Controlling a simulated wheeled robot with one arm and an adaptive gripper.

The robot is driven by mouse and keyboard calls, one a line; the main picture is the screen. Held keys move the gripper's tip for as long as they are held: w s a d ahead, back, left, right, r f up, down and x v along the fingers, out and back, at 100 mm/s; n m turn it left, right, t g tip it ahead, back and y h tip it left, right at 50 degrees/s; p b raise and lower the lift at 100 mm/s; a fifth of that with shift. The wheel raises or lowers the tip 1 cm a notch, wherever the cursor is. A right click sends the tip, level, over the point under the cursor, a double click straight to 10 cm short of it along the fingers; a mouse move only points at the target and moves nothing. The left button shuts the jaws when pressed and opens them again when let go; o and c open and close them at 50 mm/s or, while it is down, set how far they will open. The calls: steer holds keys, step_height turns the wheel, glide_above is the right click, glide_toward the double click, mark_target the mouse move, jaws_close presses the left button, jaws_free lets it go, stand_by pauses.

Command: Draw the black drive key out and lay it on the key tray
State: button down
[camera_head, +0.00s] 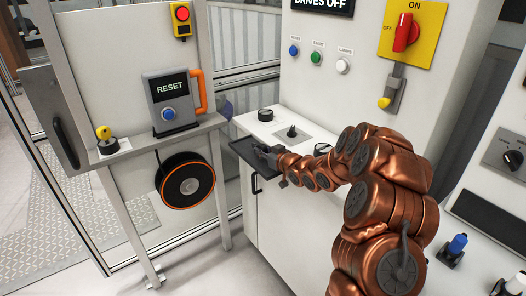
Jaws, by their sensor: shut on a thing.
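My gripper (264,154) is at the end of the copper-coloured arm, over the black key tray (242,147) at the front edge of the white cabinet. It is shut on a small dark thing that I take to be the black drive key. The thing blends with the dark fingers and tray, so its outline is unclear. I cannot tell whether it touches the tray. A grey plate (303,141) with a small black upright part (291,131) is on the cabinet top just behind my gripper.
A round black knob (265,114) is on the cabinet top. Behind is a panel with a red rotary switch (406,32) and a yellow-headed key (384,102). A RESET box (170,100) and cable reel (186,181) are at left. Floor in front is clear.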

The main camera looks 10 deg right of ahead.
steer(key=c, duration=0.9)
jaws_free()
steer(key=shift+s, duration=0.1)
steer(key=v, duration=1.1)
steer(key=shift+s+d+r, duration=0.15)
steer(key=shift+s+d, duration=0.05)
steer(key=shift+s, duration=0.15)
steer(key=s+d+m+g+h, duration=0.25)
steer(key=s+g+h, duration=0.55)
steer(key=s, duration=1.3)
steer(key=s+a+r+m+g+y, duration=0.1)
steer(key=s+a+g, duration=0.3)
steer(key=s, duration=0.9)
steer(key=s+a+r+m+g+y, duration=0.1)
steer(key=s+a+g, duration=0.3)
steer(key=s, duration=1)
steer(key=shift+s+r, duration=0.25)
steer(key=shift+s, duration=0.05)
